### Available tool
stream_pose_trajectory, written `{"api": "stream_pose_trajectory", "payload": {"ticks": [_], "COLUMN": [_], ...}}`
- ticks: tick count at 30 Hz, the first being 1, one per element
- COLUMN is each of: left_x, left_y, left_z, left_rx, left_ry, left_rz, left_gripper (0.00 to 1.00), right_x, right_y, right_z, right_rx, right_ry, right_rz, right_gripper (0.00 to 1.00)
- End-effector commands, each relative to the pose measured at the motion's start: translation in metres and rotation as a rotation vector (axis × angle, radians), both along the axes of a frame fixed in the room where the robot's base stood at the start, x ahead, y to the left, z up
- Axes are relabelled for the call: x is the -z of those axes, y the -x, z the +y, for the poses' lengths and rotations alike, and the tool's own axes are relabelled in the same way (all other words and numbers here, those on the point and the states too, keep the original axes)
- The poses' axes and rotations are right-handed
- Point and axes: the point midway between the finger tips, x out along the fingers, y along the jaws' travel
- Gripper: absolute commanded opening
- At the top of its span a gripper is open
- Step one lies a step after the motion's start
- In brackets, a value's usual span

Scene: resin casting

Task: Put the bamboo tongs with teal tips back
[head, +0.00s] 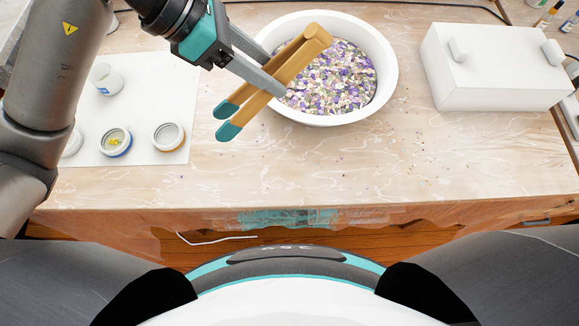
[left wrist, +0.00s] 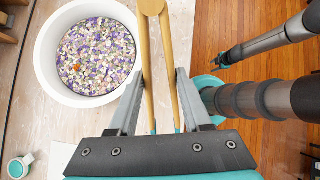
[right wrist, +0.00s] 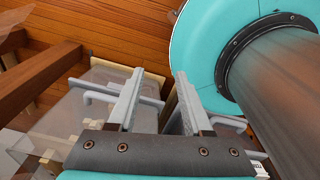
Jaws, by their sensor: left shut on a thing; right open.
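The bamboo tongs (head: 290,68) with teal tips are held in my left gripper (head: 272,82), above the near left rim of a white bowl (head: 391,75) full of purple, white and cream flakes. Their teal tips point down and left in the head view, and their joined end lies over the bowl. In the left wrist view the tongs (left wrist: 151,8) stretch between the fingers of my left gripper (left wrist: 158,80), with the joined end away from the wrist. My right gripper (right wrist: 155,80) is open and empty in the right wrist view, away from the table top.
A white sheet (head: 180,92) at the left bears a white cup (head: 105,78) and small round jars, one a jar with a blue rim (head: 115,142). A white box (head: 497,70) stands at the right. The table front is mostly clear, with scattered flakes.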

Motion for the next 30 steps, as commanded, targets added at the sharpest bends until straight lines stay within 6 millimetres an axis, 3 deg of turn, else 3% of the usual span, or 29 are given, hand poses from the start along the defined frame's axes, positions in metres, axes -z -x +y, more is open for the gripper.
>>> {"api": "stream_pose_trajectory", "payload": {"ticks": [3, 8, 21, 25, 30], "left_x": [0.002, 0.014, 0.128, 0.15, 0.162], "left_y": [0.013, 0.02, 0.021, 0.021, 0.02], "left_z": [-0.023, -0.033, -0.032, -0.032, -0.033], "left_rx": [0.105, 0.155, 0.154, 0.155, 0.155], "left_ry": [-0.008, -0.014, -0.015, -0.014, -0.013], "left_rz": [-0.011, -0.013, -0.009, -0.013, -0.016], "left_gripper": [0.42, 0.42, 0.42, 0.42, 0.42], "right_x": [0.003, 0.006, 0.028, 0.032, 0.033], "right_y": [0.0, 0.001, 0.001, 0.001, 0.001], "right_z": [0.004, 0.012, 0.014, 0.011, 0.009], "right_rx": [0.002, 0.003, 0.001, 0.0, 0.0], "right_ry": [-0.005, -0.016, -0.018, -0.014, -0.012], "right_rz": [0.0, 0.001, 0.002, 0.002, 0.002], "right_gripper": [0.5, 0.5, 0.5, 0.5, 0.5]}}
